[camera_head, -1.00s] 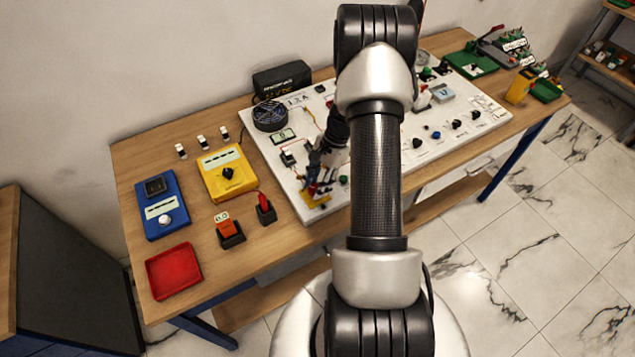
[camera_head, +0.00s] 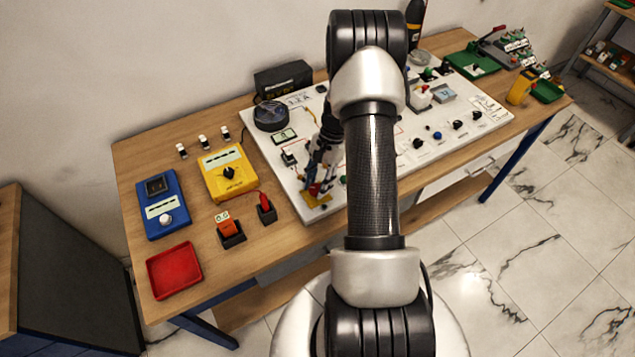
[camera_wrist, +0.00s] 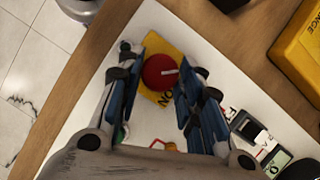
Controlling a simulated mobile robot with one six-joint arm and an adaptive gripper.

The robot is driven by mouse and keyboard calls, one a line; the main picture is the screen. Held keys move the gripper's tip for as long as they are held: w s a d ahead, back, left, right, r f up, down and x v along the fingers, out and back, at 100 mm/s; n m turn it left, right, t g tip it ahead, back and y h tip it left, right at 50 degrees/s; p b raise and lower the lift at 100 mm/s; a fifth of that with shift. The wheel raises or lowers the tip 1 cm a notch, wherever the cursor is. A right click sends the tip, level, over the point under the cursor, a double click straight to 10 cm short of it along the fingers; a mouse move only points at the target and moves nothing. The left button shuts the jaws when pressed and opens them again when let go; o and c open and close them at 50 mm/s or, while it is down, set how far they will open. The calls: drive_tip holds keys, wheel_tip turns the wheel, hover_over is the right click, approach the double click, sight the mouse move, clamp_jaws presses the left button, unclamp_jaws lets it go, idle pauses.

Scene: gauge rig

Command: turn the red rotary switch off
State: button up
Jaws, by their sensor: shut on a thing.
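The red rotary switch (camera_wrist: 157,69) is a round red knob with a white pointer line, on a yellow plate (camera_wrist: 188,44) with black lettering partly hidden by a finger. In the wrist view the pointer line runs toward the right, roughly across the gap between the fingers. My gripper (camera_wrist: 158,74) is closed around the knob, one finger on each side.
A blue meter (camera_head: 165,207), a yellow multimeter (camera_head: 231,174), a red tray (camera_head: 174,271) and an orange block with a small display (camera_head: 230,228) lie left of the panel. A fan (camera_head: 271,116) and black supply box (camera_head: 283,79) stand behind. My arm covers the panel's middle.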

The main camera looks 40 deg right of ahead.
drive_tip(key=o, duration=1.1)
drive_tip(key=shift+c, duration=0.2)
drive_tip(key=shift+r, duration=0.15)
drive_tip(key=v, duration=1.1)
drive_tip(key=shift+r, duration=0.4)
drive_tip(key=shift+d, duration=0.1)
